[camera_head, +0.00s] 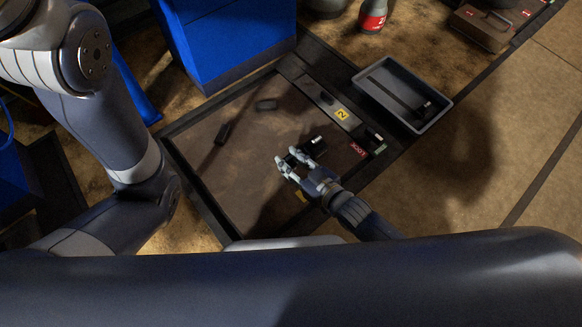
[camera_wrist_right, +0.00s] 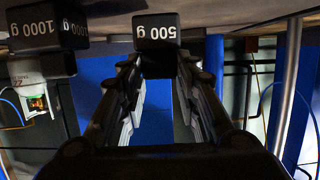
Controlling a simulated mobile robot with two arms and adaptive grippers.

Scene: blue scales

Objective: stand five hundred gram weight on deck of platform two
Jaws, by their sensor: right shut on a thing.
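The black 500 g weight (camera_wrist_right: 157,32) is between the fingers of my right gripper (camera_head: 297,156) in the right wrist view, its label upside down. The platform has a yellow "2" label (camera_head: 341,114). I cannot tell whether the weight touches the deck. A black 1000 g weight (camera_wrist_right: 38,30) is beside it, to the left in the wrist view. My left arm shows at the left of the head view, its gripper out of view.
A grey tray (camera_head: 402,95) is right of the platform. A blue cabinet (camera_head: 232,45) stands behind. A red label (camera_head: 358,149) is on the platform's right edge. The deck's left part is clear.

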